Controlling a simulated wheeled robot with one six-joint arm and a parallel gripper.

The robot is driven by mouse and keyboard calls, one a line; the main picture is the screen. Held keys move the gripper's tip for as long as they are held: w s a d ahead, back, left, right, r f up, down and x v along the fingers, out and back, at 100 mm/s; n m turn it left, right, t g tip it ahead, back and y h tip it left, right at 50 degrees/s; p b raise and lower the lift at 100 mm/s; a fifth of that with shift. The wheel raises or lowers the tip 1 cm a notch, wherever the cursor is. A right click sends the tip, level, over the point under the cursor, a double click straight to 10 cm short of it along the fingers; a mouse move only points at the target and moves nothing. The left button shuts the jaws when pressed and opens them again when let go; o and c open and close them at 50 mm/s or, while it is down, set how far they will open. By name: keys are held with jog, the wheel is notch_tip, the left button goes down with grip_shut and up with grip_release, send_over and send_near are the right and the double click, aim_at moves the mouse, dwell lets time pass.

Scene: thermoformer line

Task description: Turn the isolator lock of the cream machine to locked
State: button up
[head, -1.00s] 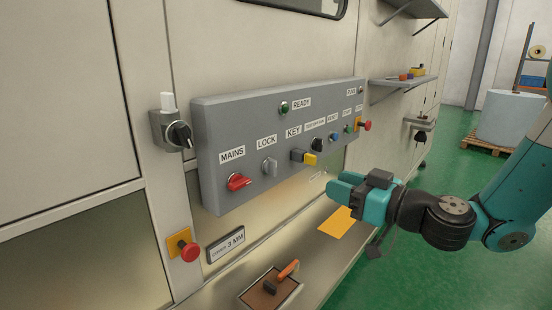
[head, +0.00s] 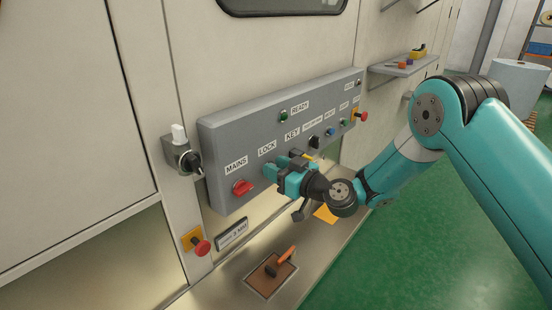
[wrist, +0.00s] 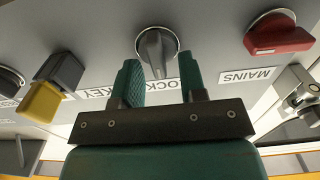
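The LOCK knob, a grey rotary handle on a round base, shows in the wrist view (wrist: 157,52) with its handle roughly upright in that picture. The LOCK label (head: 267,148) is on the grey control panel (head: 222,135) of the cream machine (head: 80,100). My gripper (head: 277,172) is at the panel just below this label and hides the knob in the head view. In the wrist view my gripper (wrist: 160,80) is open, one finger on each side of the knob's handle, with gaps visible on both sides. How deep the fingertips reach is hard to tell.
The red MAINS handle (head: 242,187) is left of my gripper in the head view. The yellow-and-grey key switch (wrist: 50,88) is on the other side. A side switch (head: 186,160), a red stop button (head: 201,246) and a brown plate with an orange handle (head: 270,275) are nearby.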

jog(key=shift+w+a, duration=0.15)
jog(key=shift+a, duration=0.05)
grip_shut()
